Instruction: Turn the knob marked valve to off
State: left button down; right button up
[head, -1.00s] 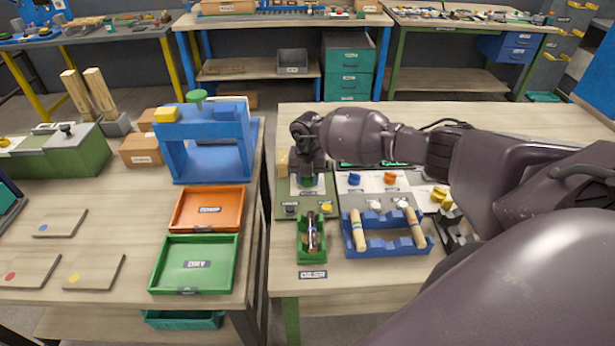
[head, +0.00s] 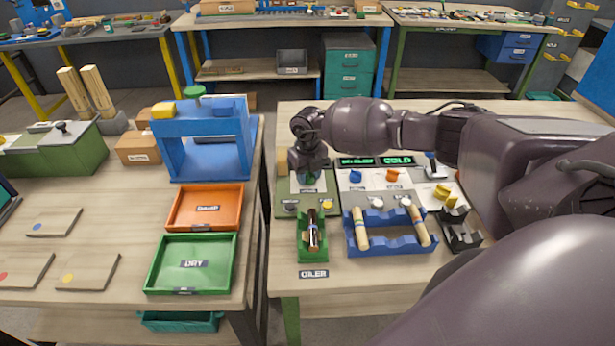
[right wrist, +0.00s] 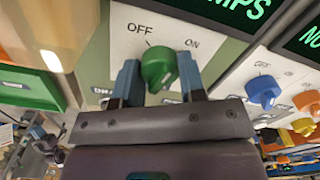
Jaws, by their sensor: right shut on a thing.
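A green knob (right wrist: 158,68) sits on a white panel (right wrist: 125,50) with OFF printed to its upper left and ON to its upper right in the right wrist view. My right gripper (right wrist: 158,82) is shut on this knob, with one finger on each side. I cannot tell clearly which mark the knob points to. Its own name label is mostly hidden behind the gripper. In the head view my right gripper (head: 308,178) reaches down onto the panel at the near left of the control row and covers most of the knob. My left gripper is out of view.
A blue knob (head: 355,176) and an orange knob (head: 393,175) stand to the right, below lit green displays (head: 397,161). In front are a green holder (head: 312,256) labelled OILER and a blue rack (head: 388,246) with wooden rods. A blue press frame (head: 170,150) stands left.

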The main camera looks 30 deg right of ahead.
jog(key=n+b, duration=0.1)
jog(key=n, duration=0.3)
jog(key=shift+f+n+b, duration=0.1)
jog(key=shift+n+b, duration=0.2)
jog(key=shift+b, duration=0.05)
jog(key=n+b, duration=0.1)
jog(key=n, duration=0.2)
jog(key=shift+n, duration=0.3)
jog(key=shift+n+b, duration=0.5)
jog(key=shift+n, duration=0.5)
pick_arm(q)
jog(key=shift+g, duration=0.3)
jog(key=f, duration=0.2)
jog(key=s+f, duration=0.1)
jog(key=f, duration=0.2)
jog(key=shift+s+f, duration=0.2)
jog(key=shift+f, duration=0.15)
pick_arm(e)
jog(key=shift+n, duration=0.5)
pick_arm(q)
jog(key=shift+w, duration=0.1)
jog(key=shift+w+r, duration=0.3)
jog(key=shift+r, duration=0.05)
pick_arm(e)
jog(key=shift+r, duration=0.2)
